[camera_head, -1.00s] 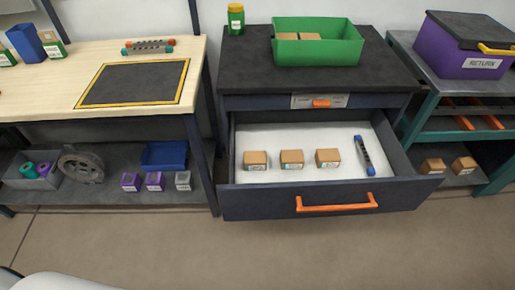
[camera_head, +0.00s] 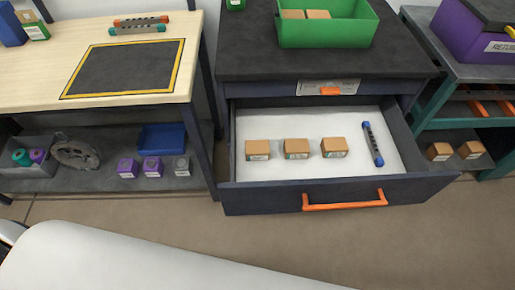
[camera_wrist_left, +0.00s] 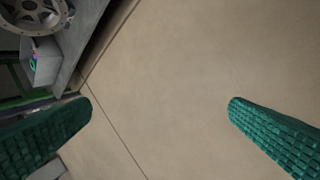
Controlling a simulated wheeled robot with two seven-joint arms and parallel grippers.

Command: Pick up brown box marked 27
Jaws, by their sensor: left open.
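Three brown boxes stand in a row in the open drawer (camera_head: 220,172) in the head view: a left one (camera_head: 258,149), a middle one (camera_head: 296,148) and a right one (camera_head: 334,147). Each has a small label on its front, too small to read, so I cannot tell which is marked 27. My left gripper (camera_wrist_left: 160,122) shows in the left wrist view as two green ridged fingers wide apart, with only bare floor between them. It is open and empty, away from the boxes. My right gripper is in neither view.
A blue-ended grey bar (camera_head: 372,144) lies in the drawer right of the boxes. The drawer's orange handle (camera_head: 345,201) sticks out in front. A green bin (camera_head: 325,33) stands on the cabinet top. Two more brown boxes sit on the right shelf (camera_head: 490,163). Floor in front is clear.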

